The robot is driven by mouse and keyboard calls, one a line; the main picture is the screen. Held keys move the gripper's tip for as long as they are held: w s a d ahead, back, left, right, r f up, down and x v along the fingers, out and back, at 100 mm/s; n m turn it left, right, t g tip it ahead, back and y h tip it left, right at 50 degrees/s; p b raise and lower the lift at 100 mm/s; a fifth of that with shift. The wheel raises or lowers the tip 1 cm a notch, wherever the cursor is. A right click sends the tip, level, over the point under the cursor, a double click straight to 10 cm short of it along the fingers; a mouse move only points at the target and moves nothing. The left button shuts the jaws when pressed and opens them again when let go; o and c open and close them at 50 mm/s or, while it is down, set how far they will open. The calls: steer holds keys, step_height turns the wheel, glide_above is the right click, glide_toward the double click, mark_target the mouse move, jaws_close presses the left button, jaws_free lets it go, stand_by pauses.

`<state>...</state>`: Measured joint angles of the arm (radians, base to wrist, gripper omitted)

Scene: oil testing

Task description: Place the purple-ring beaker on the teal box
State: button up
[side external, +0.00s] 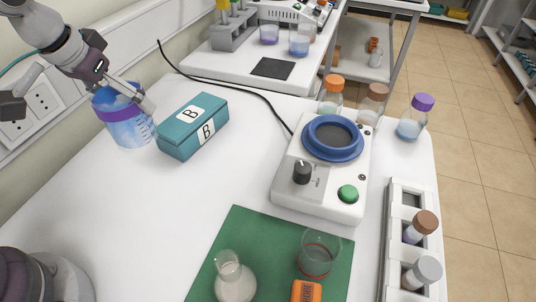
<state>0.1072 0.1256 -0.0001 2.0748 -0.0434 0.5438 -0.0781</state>
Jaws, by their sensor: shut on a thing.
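The purple-ring beaker (127,128) holds blue liquid and has a purple band near its top. It is upright or nearly so, just left of the teal box. My gripper (138,100) is shut on the beaker near its rim, reaching in from the upper left. I cannot tell whether the beaker touches the table or is slightly above it. The teal box (178,137) lies on the white table and has white "B" labels on its top and front side. Its top is bare apart from the label. The far side of the beaker is hidden.
A white stirrer (323,190) with a blue ring stands right of centre. A green mat (232,222) in front carries a flask (235,280) and a red-ring beaker (318,258). Capped bottles (413,118) stand behind. A black cable (225,84) runs behind the box. The table left of the mat is clear.

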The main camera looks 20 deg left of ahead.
steer(key=shift+w+d+f, duration=0.15)
steer(key=shift+w+f, duration=0.6)
steer(key=shift+w, duration=0.95)
steer(key=shift+w+d+f, duration=0.1)
steer(key=shift+w+f, duration=0.6)
steer(key=shift+w, duration=0.95)
steer(key=shift+w+d+f, duration=0.15)
steer(key=shift+w+f, duration=0.6)
steer(key=shift+w, duration=0.95)
steer(key=o, duration=1.2)
steer(key=shift+f, duration=0.15)
